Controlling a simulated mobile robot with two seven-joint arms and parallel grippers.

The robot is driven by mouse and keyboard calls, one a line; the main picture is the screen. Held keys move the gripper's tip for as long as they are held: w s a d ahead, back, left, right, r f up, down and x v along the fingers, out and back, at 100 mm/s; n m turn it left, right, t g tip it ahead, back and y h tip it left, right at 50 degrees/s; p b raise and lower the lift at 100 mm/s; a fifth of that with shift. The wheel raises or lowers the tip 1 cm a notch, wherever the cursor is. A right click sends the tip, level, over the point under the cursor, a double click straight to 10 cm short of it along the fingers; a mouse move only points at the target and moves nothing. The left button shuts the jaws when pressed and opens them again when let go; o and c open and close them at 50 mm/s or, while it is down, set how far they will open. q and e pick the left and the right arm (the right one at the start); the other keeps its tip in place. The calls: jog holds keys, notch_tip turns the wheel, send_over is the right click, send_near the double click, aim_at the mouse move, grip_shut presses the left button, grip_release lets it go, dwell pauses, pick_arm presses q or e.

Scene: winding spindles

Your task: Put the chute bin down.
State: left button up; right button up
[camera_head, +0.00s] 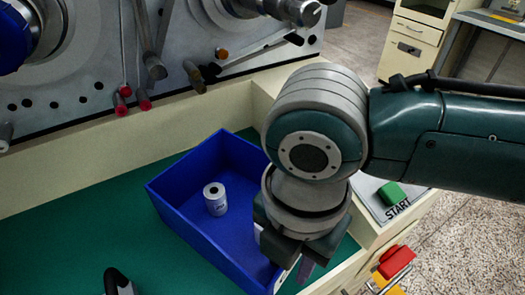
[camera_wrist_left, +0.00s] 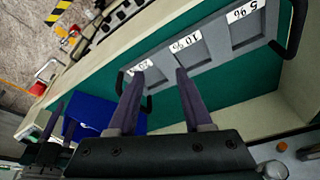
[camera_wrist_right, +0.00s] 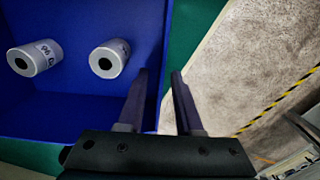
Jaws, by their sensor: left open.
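The blue chute bin (camera_head: 185,215) stands on the green surface, apparently resting flat. One white spool (camera_head: 215,199) shows upright in it in the head view. The right wrist view shows two white spools (camera_wrist_right: 35,58) (camera_wrist_right: 109,58) on the bin floor (camera_wrist_right: 80,110). My right gripper (camera_wrist_right: 160,75) straddles the bin's right wall, one finger inside and one outside. A gap shows between the fingers, so it looks open. In the head view the right gripper (camera_head: 285,262) covers the bin's near right corner. My left gripper (camera_wrist_left: 158,73) is open and empty, above a grey tray.
The grey tray (camera_wrist_left: 215,45) has labelled recesses and black handles. A green START button (camera_head: 391,193) and a red control (camera_head: 395,262) sit right of the bin. The winding machine (camera_head: 150,60) stands behind a cream ledge. Green surface left of the bin is free.

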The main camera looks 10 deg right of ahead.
notch_tip(320, 180, up, 11)
jog(key=shift+r+p, duration=0.1)
jog(key=shift+p, duration=0.8)
jog(key=shift+r, duration=0.55)
jog(key=s+a+m+y, duration=0.1)
jog(key=s+a+m, duration=0.1)
jog(key=m, duration=0.1)
jog(key=a+f+m+y, duration=0.1)
jog(key=a, duration=0.1)
jog(key=shift+s+y, duration=0.3)
jog(key=shift+s, duration=0.1)
jog(key=s+d+f+m+t+h, duration=0.1)
jog(key=s+d+m, duration=0.2)
jog(key=d+m, duration=0.4)
jog(key=s+d+f+m+t+h, duration=0.1)
jog(key=s+d+m, duration=0.3)
jog(key=m, duration=0.9)
jog(key=d+f+t, duration=0.1)
jog(key=d, duration=0.2)
jog(key=shift+s+d+t, duration=0.15)
jog(key=shift+d+t, duration=0.15)
jog(key=shift+d, duration=0.05)
